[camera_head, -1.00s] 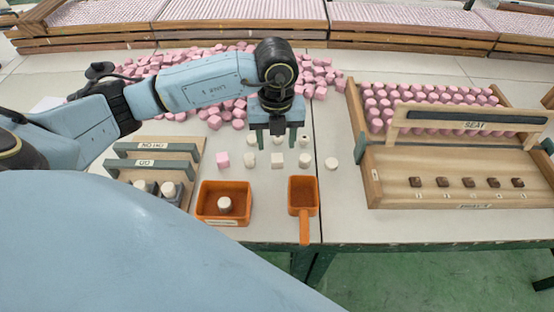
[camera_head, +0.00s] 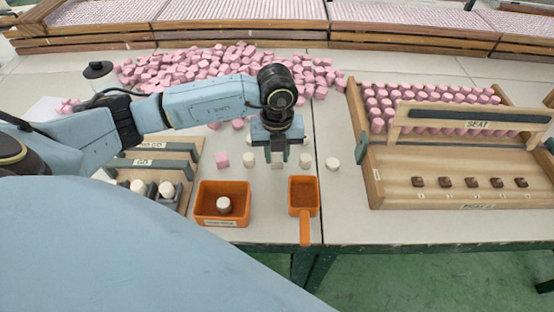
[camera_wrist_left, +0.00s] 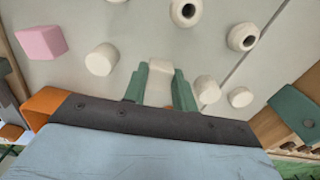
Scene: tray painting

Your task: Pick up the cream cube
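The cream cube (camera_head: 277,165) lies on the pale table, just on the near side of my left gripper (camera_head: 277,153) in the head view. In the left wrist view the cream cube (camera_wrist_left: 159,88) shows between the two green fingers of my left gripper (camera_wrist_left: 160,84). The fingers are spread, one on each side of it. I cannot tell whether they touch it or how far above the table they are. The lower part of the cube is hidden in the wrist view. My right gripper is not in view.
A cream round piece (camera_head: 249,160) lies to the left, with a pink cube (camera_head: 222,159) beyond it. Two more cream pieces (camera_head: 305,160) (camera_head: 332,163) lie to the right. An orange tray (camera_head: 243,190) and orange scoop (camera_head: 304,212) stand nearer. A wooden rack (camera_head: 390,165) is at right.

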